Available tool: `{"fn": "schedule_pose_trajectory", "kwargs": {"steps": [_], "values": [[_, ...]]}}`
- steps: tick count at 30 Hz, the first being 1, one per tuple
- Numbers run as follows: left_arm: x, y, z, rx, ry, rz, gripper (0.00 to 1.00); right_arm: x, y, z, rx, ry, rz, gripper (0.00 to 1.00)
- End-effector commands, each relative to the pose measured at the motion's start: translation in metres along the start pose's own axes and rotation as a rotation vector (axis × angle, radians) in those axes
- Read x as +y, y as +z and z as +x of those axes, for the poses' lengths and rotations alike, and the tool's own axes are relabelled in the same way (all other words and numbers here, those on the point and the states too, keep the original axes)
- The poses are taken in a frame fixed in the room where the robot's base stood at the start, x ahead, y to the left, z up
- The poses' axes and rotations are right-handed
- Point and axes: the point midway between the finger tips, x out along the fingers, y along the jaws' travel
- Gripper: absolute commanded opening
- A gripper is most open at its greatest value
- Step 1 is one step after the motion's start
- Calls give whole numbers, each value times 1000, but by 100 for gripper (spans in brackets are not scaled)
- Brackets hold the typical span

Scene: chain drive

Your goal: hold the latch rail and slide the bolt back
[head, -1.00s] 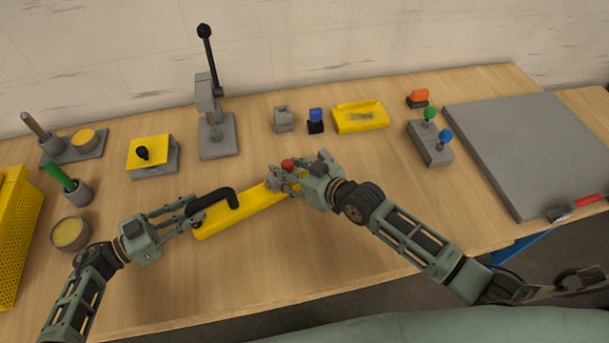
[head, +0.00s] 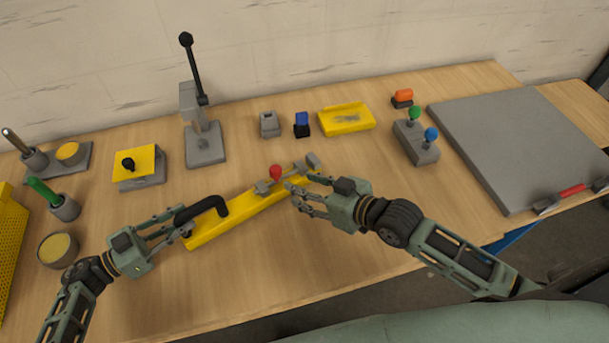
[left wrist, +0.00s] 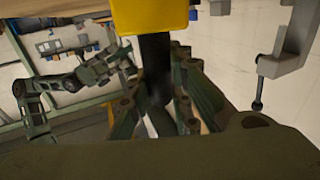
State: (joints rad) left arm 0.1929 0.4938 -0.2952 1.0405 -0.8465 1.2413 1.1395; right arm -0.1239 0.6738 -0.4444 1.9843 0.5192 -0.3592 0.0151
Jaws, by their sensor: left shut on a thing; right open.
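The yellow latch rail (head: 222,231) lies slanted on the table in the middle of the head view. A black handle (head: 212,203) rises from its left part. My left gripper (head: 183,220) is shut on this handle; the left wrist view also shows the dark handle (left wrist: 155,70) between the fingers, with the yellow rail (left wrist: 150,15) beyond it. The bolt's red knob (head: 275,172) stands near the rail's right end, above grey fittings. My right gripper (head: 292,196) is open and empty just right of and in front of the knob, apart from it. Its fingers partly cover the rail's right end.
Behind the rail stand a grey lever press (head: 204,146), a small grey block (head: 270,124), a blue-topped block (head: 302,124) and a yellow tray (head: 345,119). A joystick box (head: 416,145) and a grey plate (head: 520,145) are at right. Table in front is clear.

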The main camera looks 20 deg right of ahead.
Motion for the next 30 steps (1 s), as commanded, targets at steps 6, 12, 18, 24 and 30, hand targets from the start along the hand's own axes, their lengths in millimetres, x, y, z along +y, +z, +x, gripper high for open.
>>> {"fn": "schedule_pose_trajectory", "kwargs": {"steps": [6, 12, 18, 24, 30], "values": [[-1, -2, 0, 5, -1, 2, 34, 0, 0, 0, 0, 0, 0, 44], [-1, -2, 0, 3, 0, 1, 41, 0, 0, 0, 0, 0, 0, 44], [-1, -1, -1, 2, -1, 1, 41, 0, 0, 0, 0, 0, 0, 44], [-1, 0, -24, -2, -2, 1, 41, 0, 0, 0, 0, 0, 0, 44], [-1, 0, -68, -3, -3, 1, 41, 0, 0, 0, 0, 0, 0, 44]]}}
